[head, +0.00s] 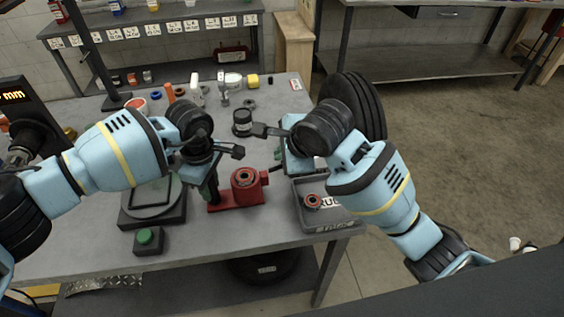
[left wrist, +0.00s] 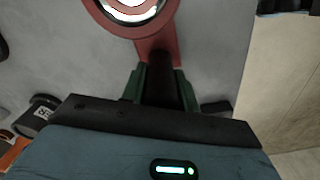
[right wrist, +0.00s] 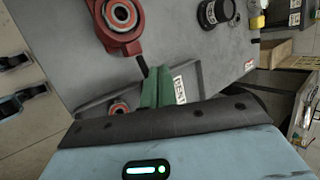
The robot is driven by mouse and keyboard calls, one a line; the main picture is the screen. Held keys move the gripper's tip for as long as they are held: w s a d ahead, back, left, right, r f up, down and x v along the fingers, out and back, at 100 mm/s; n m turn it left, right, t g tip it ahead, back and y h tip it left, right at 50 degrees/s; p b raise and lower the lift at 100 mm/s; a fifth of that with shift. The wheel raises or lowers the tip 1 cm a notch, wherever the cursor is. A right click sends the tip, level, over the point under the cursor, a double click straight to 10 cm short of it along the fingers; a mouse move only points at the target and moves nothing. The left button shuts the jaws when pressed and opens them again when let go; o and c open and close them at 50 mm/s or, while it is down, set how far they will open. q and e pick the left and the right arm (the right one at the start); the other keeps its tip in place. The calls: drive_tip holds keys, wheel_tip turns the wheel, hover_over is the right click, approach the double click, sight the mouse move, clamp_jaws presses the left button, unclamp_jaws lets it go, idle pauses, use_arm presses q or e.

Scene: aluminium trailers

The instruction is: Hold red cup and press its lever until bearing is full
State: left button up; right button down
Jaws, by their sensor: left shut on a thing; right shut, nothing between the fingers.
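The red cup (head: 247,192) stands on the table with a bearing (head: 243,178) seated in its top. In the left wrist view its red body (left wrist: 165,22) is at the top.
A grey tray (head: 303,226) at the table's front right holds another red-ringed bearing (head: 312,201). A dark round container (head: 242,122) stands behind the cup. A green button box (head: 147,241) and a scale (head: 152,216) are at the left.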

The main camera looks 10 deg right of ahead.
drive_tip(key=shift+a+r, duration=0.1)
drive_tip(key=shift+r, duration=0.05)
drive_tip(key=shift+a+r, duration=0.25)
drive_tip(key=shift+r, duration=0.5)
drive_tip(key=shift+a+r, duration=0.2)
drive_tip(key=shift+r, duration=0.6)
drive_tip(key=shift+a+r, duration=0.25)
drive_tip(key=shift+r, duration=0.5)
use_arm(q)
drive_tip(key=o, duration=1.2)
wheel_tip(320, 180, up, 12)
